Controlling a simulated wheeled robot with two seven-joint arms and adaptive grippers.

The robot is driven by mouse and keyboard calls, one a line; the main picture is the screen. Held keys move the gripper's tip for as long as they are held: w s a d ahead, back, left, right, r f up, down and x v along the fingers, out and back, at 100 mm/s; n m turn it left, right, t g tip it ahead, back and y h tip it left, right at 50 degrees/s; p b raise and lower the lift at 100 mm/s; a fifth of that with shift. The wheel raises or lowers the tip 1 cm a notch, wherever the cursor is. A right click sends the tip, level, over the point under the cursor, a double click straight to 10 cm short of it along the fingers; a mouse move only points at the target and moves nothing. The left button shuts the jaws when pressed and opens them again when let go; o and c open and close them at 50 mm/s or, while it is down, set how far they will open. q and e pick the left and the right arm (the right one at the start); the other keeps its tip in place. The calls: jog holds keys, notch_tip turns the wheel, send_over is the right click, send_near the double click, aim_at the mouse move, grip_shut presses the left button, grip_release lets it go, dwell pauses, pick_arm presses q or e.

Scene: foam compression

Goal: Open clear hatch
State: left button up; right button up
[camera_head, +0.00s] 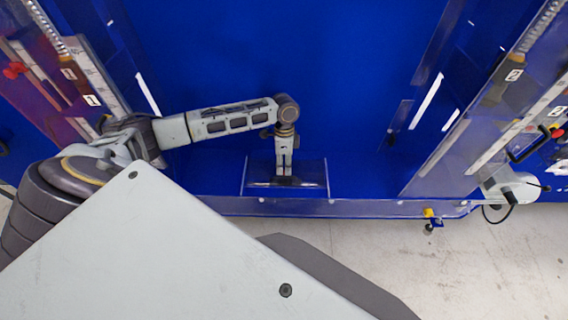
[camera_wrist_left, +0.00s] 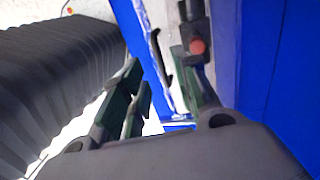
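A small clear panel (camera_head: 313,172) stands at the front middle of the blue machine bed in the head view. A dark bar shows near its lower part. My left arm reaches in from the left, and my left gripper (camera_head: 284,180) points down in front of this panel; I cannot tell whether it touches it. In the left wrist view the fingers of this gripper (camera_wrist_left: 165,85) stand apart, with a gap between them. A blue edge and a pale strip show behind the gap. My right gripper is not in view.
A clear front rail (camera_head: 400,207) runs along the bed. Clear side panels with spring guides flank it, including one at right (camera_head: 440,150). A red knob (camera_wrist_left: 197,46) sits near the fingers in the wrist view. Pale floor (camera_head: 460,270) lies in front.

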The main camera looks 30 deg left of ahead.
aim_at(284, 172)
pick_arm(q)
jog(key=shift+s+d+f, duration=0.1)
jog(key=shift+s+f, duration=0.05)
jog(key=shift+f, duration=0.75)
jog(key=shift+s+d+f, duration=0.1)
jog(key=shift+s+f, duration=0.05)
jog(key=shift+f, duration=0.75)
jog(key=shift+c, duration=0.3)
grip_shut()
